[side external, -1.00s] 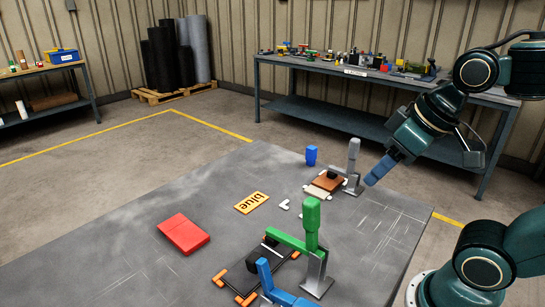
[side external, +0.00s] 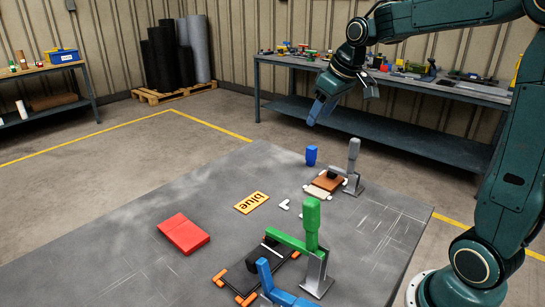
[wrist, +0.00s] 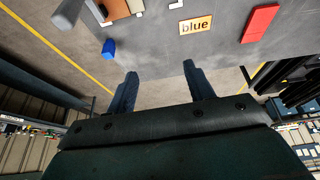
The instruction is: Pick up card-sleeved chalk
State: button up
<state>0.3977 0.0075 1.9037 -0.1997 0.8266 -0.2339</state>
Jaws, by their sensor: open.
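My gripper (side external: 320,110) hangs in the air above and beyond the far edge of the grey table. In the wrist view my gripper (wrist: 160,72) is open, with nothing between its two fingers. A small blue upright piece (side external: 311,155) stands near the table's far edge, below my gripper and apart from it. It also shows in the wrist view as a blue block (wrist: 109,48), left of the fingers. Small white pieces (side external: 284,204) lie mid-table. I cannot tell for certain which of these is the card-sleeved chalk.
A grey-handled clamp (side external: 353,165) stands by a brown block (side external: 327,182). A green-handled clamp (side external: 311,225) stands over a black plate with orange corners; a blue lever (side external: 268,275) is in front. A yellow "blue" sign (side external: 251,203) and red box (side external: 183,234) lie left. The left tabletop is clear.

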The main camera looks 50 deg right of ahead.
jog(key=w+d+f, duration=0.5)
jog(key=w+d, duration=0.2)
jog(key=d, duration=0.3)
send_near(312, 147)
jog(key=r, duration=0.1)
jog(key=shift+s+d+r, duration=0.15)
jog(key=shift+s+r, duration=0.1)
jog(key=shift+x, duration=4.3)
jog(key=shift+x, duration=2.6)
jog(key=shift+s+a, duration=0.15)
jog(key=shift+a, duration=0.1)
jog(key=c, duration=1.1)
